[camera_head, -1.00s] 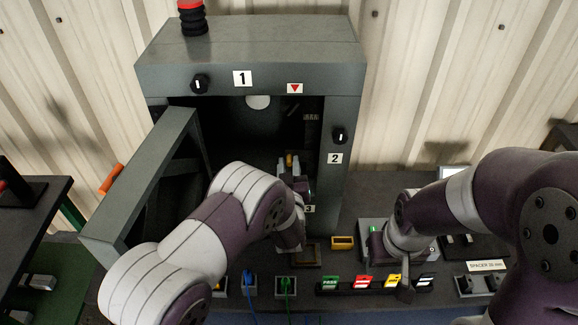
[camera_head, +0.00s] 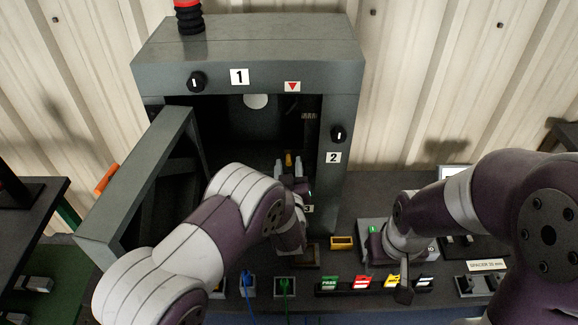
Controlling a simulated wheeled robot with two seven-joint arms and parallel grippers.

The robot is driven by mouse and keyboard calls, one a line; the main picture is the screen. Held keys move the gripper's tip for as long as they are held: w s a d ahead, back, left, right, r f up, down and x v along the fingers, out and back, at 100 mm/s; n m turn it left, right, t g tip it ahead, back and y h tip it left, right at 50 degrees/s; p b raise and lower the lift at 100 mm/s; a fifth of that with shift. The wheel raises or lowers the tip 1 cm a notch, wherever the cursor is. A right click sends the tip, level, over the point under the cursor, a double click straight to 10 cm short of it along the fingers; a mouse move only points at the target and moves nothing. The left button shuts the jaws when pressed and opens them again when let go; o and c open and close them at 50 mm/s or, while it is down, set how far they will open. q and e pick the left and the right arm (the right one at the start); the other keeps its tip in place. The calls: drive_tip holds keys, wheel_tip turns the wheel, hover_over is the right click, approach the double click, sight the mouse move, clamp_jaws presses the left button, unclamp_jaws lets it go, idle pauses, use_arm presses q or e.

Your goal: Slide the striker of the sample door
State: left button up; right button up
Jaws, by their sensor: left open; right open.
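The grey enclosure (camera_head: 247,52) stands at the back with its sample door (camera_head: 135,190) swung open to the left. A striker cannot be made out clearly; the lower right door frame (camera_head: 333,190) is partly hidden by my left arm. My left gripper (camera_head: 289,162) is at the right side of the opening, by that frame, with its fingers pointing inward, apart and small in view. I cannot tell whether it touches anything. My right gripper (camera_head: 405,287) is low over the bench at the right, near the coloured tags; its fingertips are hard to make out.
Knobs marked 1 (camera_head: 196,82) and 2 (camera_head: 338,134) sit on the enclosure frame. A red and black stack light (camera_head: 189,16) is on top. Coloured tags (camera_head: 362,283), a yellow block (camera_head: 342,243), and blue (camera_head: 248,284) and green (camera_head: 285,286) cable plugs line the bench front.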

use_arm(q)
drive_tip(key=s+b, duration=0.1)
drive_tip(key=s, duration=1.1)
drive_tip(key=shift+s+f, duration=0.1)
